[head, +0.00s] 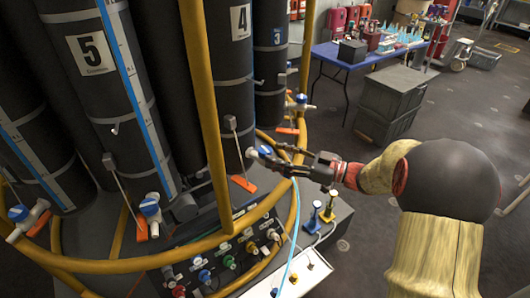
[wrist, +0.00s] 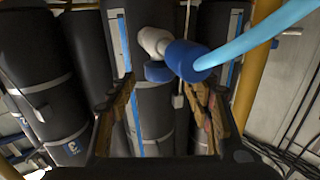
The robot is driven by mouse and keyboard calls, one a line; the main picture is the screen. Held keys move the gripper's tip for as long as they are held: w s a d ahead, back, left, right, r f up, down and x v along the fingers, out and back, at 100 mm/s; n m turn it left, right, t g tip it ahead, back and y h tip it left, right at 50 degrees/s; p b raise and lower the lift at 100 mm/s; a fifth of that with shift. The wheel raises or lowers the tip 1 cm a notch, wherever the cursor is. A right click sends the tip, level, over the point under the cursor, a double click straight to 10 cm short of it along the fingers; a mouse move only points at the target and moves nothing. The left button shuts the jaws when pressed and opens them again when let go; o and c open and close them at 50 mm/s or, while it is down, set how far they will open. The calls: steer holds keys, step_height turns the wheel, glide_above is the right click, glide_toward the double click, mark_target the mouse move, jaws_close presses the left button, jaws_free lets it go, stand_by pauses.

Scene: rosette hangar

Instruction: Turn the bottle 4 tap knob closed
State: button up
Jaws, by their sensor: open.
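Bottle 4 (head: 240,75) is a tall dark cylinder with a white "4" label. Its tap (head: 264,150) has a white body and blue knob, partly covered by my fingers in the head view. In the wrist view, the white tap body (wrist: 152,40) and blue parts (wrist: 188,60) are ahead, above the line between my fingertips. A light blue hose (wrist: 255,35) runs from the larger blue part to the upper right. My gripper (head: 272,154) is open at the tap, its fingers spread in the wrist view (wrist: 162,88). Contact cannot be told.
Bottle 5 (head: 95,60) and its blue tap (head: 150,207) stand left. A yellow rail (head: 204,110) rises in front of the bottles. A panel of coloured knobs (head: 225,262) lies below my arm.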

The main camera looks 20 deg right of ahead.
mark_target(266, 149)
steer(key=shift+b+x, duration=0.6)
steer(key=shift+x, duration=1.7)
steer(key=c, duration=1.1)
steer(key=shift+c, duration=0.4)
